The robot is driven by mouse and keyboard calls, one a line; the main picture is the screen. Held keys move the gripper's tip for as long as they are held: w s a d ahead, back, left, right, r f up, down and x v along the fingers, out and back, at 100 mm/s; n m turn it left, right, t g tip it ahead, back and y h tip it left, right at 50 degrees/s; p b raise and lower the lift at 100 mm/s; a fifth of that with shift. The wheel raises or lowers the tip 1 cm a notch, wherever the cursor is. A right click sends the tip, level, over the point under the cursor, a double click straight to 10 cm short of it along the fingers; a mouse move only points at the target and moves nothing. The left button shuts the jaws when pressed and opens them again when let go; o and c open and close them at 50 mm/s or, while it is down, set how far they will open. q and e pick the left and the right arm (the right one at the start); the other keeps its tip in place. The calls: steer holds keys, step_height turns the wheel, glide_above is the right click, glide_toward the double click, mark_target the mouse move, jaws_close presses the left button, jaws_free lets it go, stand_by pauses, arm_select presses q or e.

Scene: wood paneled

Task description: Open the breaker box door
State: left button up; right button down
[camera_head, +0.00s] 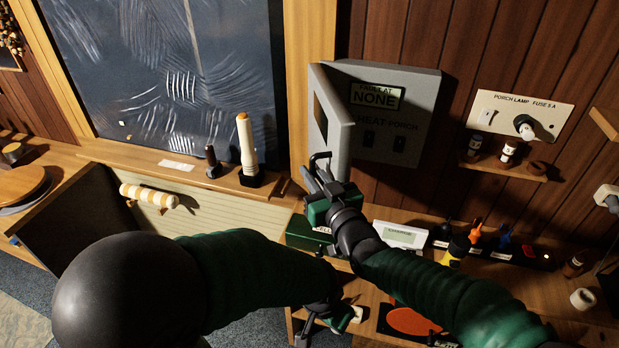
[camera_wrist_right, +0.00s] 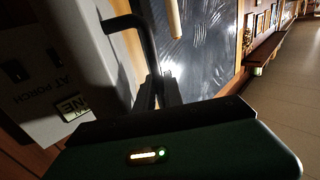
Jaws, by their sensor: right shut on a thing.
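The grey breaker box (camera_head: 424,85) is on the wood wall, with a "NONE" label and switches on its inner panel. Its door (camera_head: 338,120) stands swung out at the left side, so the panel is exposed. A black bar handle (camera_head: 319,156) is on the door's front lower edge. My right gripper (camera_head: 322,178) is shut on this handle. The right wrist view shows the handle (camera_wrist_right: 138,22) running down to the gripper fingers (camera_wrist_right: 157,92), and the panel (camera_wrist_right: 45,85) at left. My left gripper (camera_head: 325,322) is low, apart from the box; its jaw opening is unclear.
A ledge holds a candle-like cream stick (camera_head: 246,145). A lamp and fuse plate (camera_head: 520,116) with a small shelf (camera_head: 500,168) is at right. Several tools and a white device (camera_head: 400,235) crowd the bench below.

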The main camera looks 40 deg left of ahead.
steer(key=shift+f, duration=0.1)
steer(key=c, duration=1.8)
jaws_free()
steer(key=shift+o, duration=0.3)
steer(key=shift+w+a, duration=0.15)
steer(key=shift+a, duration=0.15)
steer(key=shift+s+d+f, duration=0.1)
steer(key=shift+s+d, duration=0.15)
steer(key=shift+d, duration=0.1)
steer(key=b+v, duration=0.3)
steer(key=v, duration=1.3)
steer(key=shift+b, duration=0.3)
